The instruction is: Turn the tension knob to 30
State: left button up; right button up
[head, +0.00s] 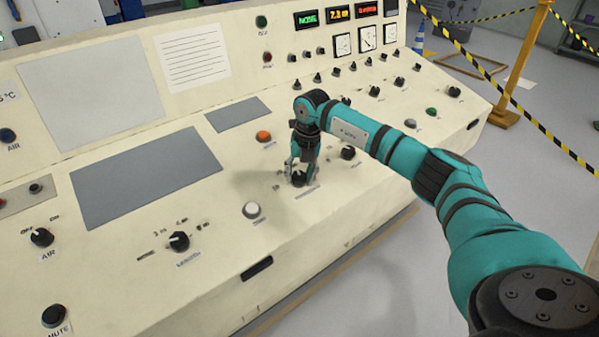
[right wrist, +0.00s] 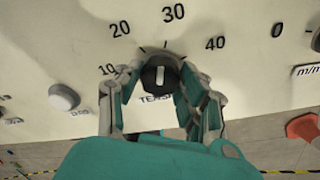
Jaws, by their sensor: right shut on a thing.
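The tension knob (right wrist: 160,75) is a black round knob with a white pointer line, on the sloped cream panel (right wrist: 60,40). Its dial has the marks 10, 20, 30 and 40 around it. The pointer line stands about upright in the right wrist view, toward the 30 side of the dial; I cannot tell whether it meets the 30 mark exactly. My right gripper (right wrist: 160,95) is shut on the knob, one finger on each side. In the head view, the gripper (head: 299,170) reaches down to the knob (head: 299,180) and partly hides it. My left gripper is not in view.
A black knob (head: 348,153) is close on the right, an orange button (head: 264,136) behind, and a white button (head: 251,210) in front to the left. Another knob (head: 179,241) is farther left. Yellow-black tape (head: 480,62) and a post (head: 525,65) are beyond the console.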

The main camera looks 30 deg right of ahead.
jog(key=shift+d+r+m, duration=0.1)
jog(key=shift+m, duration=0.5)
jog(key=o, duration=1.2)
jog(key=r, duration=0.4)
jog(key=s+r, duration=0.1)
jog(key=r, duration=0.3)
jog(key=d+r, duration=0.1)
jog(key=r, duration=0.2)
jog(key=shift+s+r, duration=0.35)
jog(key=shift+r, duration=0.05)
jog(key=shift+a, duration=0.1)
